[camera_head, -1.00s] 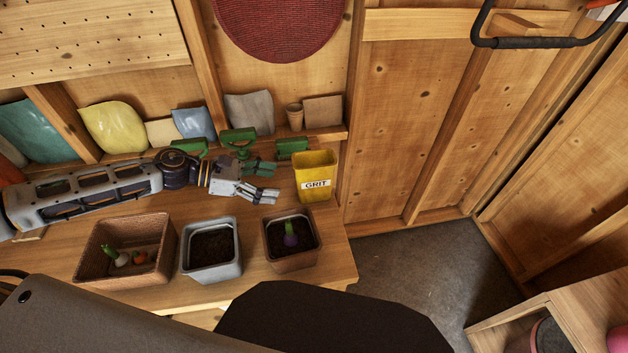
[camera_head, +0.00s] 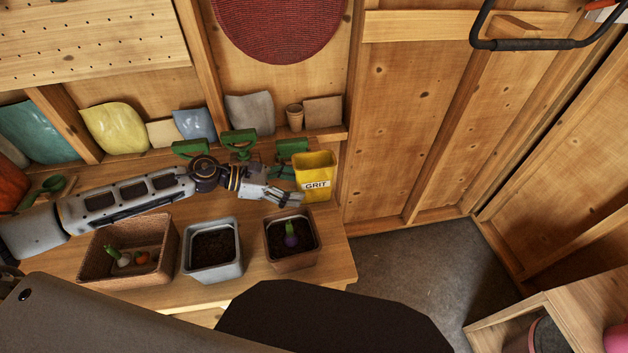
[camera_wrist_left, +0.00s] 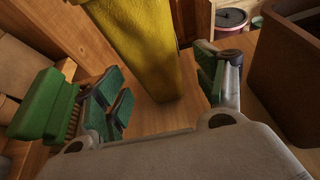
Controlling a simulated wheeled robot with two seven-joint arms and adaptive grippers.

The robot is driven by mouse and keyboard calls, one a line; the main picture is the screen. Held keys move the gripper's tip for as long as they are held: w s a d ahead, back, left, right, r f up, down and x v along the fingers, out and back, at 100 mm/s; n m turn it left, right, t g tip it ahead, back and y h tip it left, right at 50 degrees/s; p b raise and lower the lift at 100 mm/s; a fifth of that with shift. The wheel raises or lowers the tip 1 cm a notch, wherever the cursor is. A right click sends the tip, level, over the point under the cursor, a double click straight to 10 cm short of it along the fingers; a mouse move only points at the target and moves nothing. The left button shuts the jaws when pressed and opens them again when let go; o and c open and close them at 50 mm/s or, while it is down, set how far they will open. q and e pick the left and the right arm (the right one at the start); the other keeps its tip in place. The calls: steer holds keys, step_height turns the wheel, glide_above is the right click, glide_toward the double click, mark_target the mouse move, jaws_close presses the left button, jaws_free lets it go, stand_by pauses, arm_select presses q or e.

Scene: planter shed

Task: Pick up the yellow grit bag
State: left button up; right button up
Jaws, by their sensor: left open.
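The yellow grit bag (camera_head: 316,171), labelled GRIT, stands upright at the right end of the wooden bench. In the left wrist view the yellow grit bag (camera_wrist_left: 143,45) rises ahead of the palm, in line with the gap between the fingers. My left gripper (camera_head: 296,187) is open and empty, with its fingertips close to the bag's left side. In the left wrist view the open left gripper (camera_wrist_left: 163,92) has green-padded fingers on both sides of the gap. I cannot tell whether any finger touches the bag. My right gripper is not in view.
A brown pot (camera_head: 291,262) with a purple vegetable stands just in front of the gripper. A grey pot (camera_head: 211,271) and a brown tray (camera_head: 90,276) with vegetables are to the left. A shelf with bags runs along the wall.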

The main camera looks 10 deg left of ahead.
mark_target(314, 189)
arm_select(q)
steer(key=shift+w+d+f, duration=0.15)
steer(key=shift+w+d, duration=0.1)
steer(key=shift+d, duration=0.25)
steer(key=shift+d+f, duration=0.1)
steer(key=shift+d, duration=0.05)
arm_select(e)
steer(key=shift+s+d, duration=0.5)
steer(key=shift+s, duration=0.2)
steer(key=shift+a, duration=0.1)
arm_select(q)
steer(key=shift+w+d+f, duration=0.2)
steer(key=shift+w+d, duration=0.05)
steer(key=shift+d, duration=0.15)
steer(key=shift+p+x, duration=0.7)
steer(key=shift+x, duration=1.15)
steer(key=shift+w+d+f, duration=0.1)
steer(key=shift+f, duration=0.2)
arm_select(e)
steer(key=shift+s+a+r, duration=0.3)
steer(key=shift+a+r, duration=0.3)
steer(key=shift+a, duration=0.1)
